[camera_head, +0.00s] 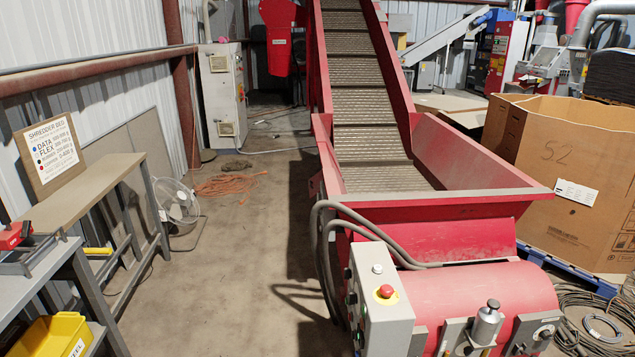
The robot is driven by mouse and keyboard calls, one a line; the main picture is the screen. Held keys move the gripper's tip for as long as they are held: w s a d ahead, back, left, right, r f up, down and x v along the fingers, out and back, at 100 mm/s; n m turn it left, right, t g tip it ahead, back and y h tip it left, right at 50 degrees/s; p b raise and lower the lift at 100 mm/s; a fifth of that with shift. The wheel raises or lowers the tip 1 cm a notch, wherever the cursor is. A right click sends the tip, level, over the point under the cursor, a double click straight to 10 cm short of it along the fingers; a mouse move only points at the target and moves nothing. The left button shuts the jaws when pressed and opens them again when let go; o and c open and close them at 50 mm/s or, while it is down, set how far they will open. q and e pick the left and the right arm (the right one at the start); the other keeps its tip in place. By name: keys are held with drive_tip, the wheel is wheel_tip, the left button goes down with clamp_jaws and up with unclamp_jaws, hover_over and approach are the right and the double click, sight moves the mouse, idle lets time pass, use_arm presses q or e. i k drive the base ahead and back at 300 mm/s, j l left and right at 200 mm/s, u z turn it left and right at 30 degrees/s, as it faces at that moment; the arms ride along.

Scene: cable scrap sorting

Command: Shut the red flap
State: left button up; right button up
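Neither of my grippers is in view. A red conveyor (365,110) with a ribbed belt climbs away from me, with a red hopper (475,165) at its near end. Several red panels show: the hopper's sloped side walls, a red panel under its front rim (450,240), and a rounded red cover (480,300) at the bottom. A red hanging panel (282,38) shows at the back. I cannot tell which of these is the red flap, or whether any of them stands open.
A control box (383,305) with a red button stands before the hopper, with grey hoses beside it. A bench (85,195), yellow bin (50,335) and fan (178,202) line the left. A cardboard box (560,150) stands right. The middle-left floor is mostly clear, with an orange cable (225,185).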

sight(314, 183)
drive_tip(key=i+u, duration=0.25)
drive_tip(key=i, duration=0.55)
drive_tip(key=i+j, duration=0.15)
drive_tip(key=i, duration=2.6)
drive_tip(key=i+j+z, duration=0.1)
drive_tip(key=i+z, duration=0.25)
drive_tip(key=i, duration=0.2)
drive_tip(key=i+j+z, duration=0.6)
drive_tip(key=z, duration=0.15)
drive_tip(key=i+j+z, duration=0.8)
drive_tip(key=j+z, duration=0.25)
drive_tip(key=i+j+z, duration=0.1)
drive_tip(key=j+z, duration=0.6)
drive_tip(key=j, duration=0.25)
drive_tip(key=i, duration=0.05)
